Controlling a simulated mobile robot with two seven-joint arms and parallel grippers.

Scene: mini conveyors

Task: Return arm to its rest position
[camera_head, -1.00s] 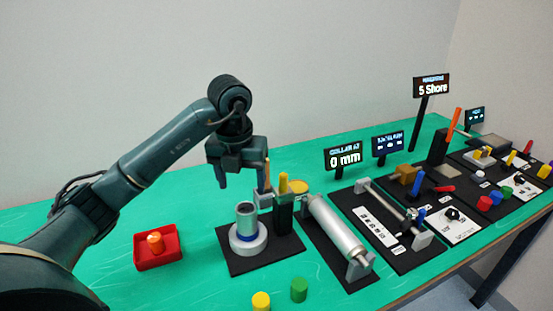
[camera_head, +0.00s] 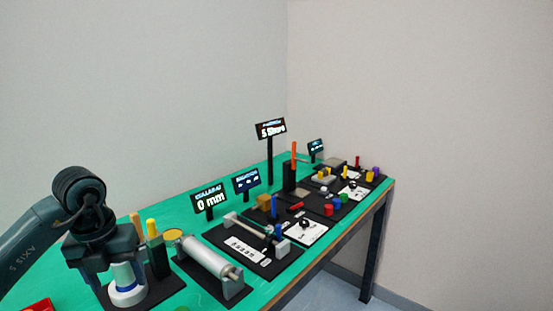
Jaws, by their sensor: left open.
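My left arm comes in from the left edge, and my left gripper (camera_head: 112,270) points down with its jaws apart. I see nothing held in it. It overlaps a station with a pale cylinder on a white round base with a blue band (camera_head: 127,291), hiding the cylinder's upper part. I cannot tell whether the fingers touch it. A yellow-topped peg (camera_head: 152,227) and an orange peg (camera_head: 136,225) stand just right of the gripper. My right gripper is not in view.
The green table (camera_head: 178,210) carries a silver roller (camera_head: 207,257), the "0 mm" sign (camera_head: 208,199), the "5 Shore" sign (camera_head: 270,130) and several stations toward the far right. A red tray (camera_head: 38,306) is cut off at lower left. Free green surface lies behind the stations.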

